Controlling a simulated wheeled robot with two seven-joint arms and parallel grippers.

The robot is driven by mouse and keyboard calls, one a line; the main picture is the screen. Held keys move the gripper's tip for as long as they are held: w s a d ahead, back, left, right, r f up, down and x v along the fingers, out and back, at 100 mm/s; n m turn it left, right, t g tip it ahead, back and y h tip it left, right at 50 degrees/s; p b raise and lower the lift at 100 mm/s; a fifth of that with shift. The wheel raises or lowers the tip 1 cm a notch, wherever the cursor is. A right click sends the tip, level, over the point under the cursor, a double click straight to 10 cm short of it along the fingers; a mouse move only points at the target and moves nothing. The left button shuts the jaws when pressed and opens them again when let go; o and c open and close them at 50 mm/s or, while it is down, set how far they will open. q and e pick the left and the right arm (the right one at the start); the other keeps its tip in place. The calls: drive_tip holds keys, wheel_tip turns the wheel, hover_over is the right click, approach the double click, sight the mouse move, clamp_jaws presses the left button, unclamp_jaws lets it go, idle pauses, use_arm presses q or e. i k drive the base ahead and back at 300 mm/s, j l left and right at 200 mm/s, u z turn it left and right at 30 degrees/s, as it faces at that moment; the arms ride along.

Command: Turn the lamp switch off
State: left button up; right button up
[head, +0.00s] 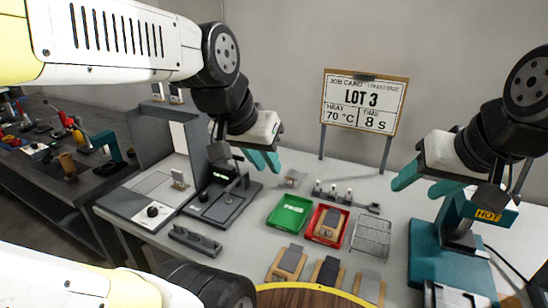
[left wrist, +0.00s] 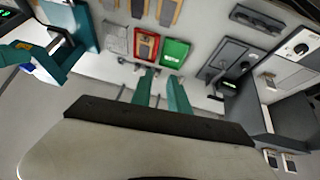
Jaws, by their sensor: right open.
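Two small white switch-like plates (head: 167,93) stand at the back left, above the grey booth; they also show in the left wrist view (left wrist: 280,160). A round black knob (head: 152,211) sits on a pale panel in front of the booth. I cannot tell which of these is the lamp switch, or its position. My left gripper (head: 263,160) is open and empty above the table, to the right of the booth; its two teal fingers stand apart in the left wrist view (left wrist: 162,95). My right gripper (head: 422,182) is open and empty at the right.
The grey booth (head: 149,138) stands at the left. A green tray (head: 274,218), a red tray (head: 345,224) and a wire rack (head: 371,237) lie mid-table. A teal press marked HOT (head: 424,255) stands at the right. A job card (head: 365,103) stands behind.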

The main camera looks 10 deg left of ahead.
sight(152, 211)
drive_tip(key=k+j+u, duration=0.1)
drive_tip(key=u, duration=0.3)
drive_tip(key=k+j+u, duration=0.1)
drive_tip(key=u, duration=0.25)
drive_tip(key=k+j+u, duration=0.15)
drive_tip(key=u, duration=0.25)
